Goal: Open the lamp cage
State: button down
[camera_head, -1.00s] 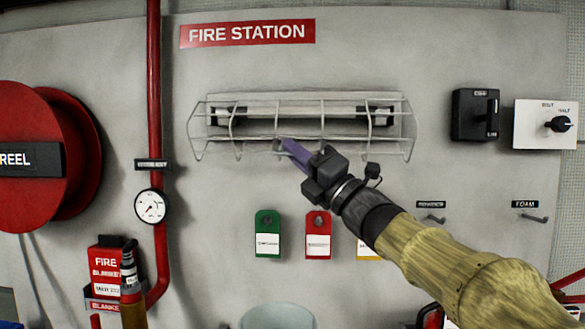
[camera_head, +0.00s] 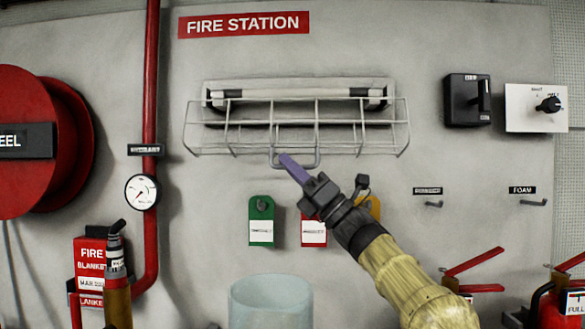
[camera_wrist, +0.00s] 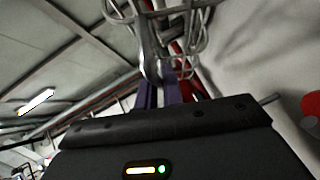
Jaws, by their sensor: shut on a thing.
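The lamp cage (camera_head: 345,127) is a white wire basket on the grey wall panel, below the red sign. It is swung down and out from the wall, and the tube lamp (camera_head: 295,93) shows above its top wire. A small wire loop handle (camera_head: 304,165) hangs at its lower front edge. My gripper (camera_head: 288,162), with purple fingers, is shut on this handle from below and right. In the wrist view the cage wires (camera_wrist: 198,18) rise above my fingers (camera_wrist: 160,92). The exact grip is partly hidden there.
Below hang a green tag (camera_head: 261,207) and a red tag (camera_head: 313,236); my arm partly covers a yellow one. A black switch box (camera_head: 466,100) and a white switch box (camera_head: 535,107) are at right. A red pipe (camera_head: 151,80) and hose reel (camera_head: 75,140) stand at left.

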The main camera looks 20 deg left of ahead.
jog(key=shift+w+a+f, duration=0.2)
jog(key=shift+w+f, duration=0.25)
jog(key=shift+f, duration=0.15)
jog(key=c, duration=1.5)
grip_release()
jog(key=shift+c, duration=0.2)
jog(key=shift+r, duration=0.1)
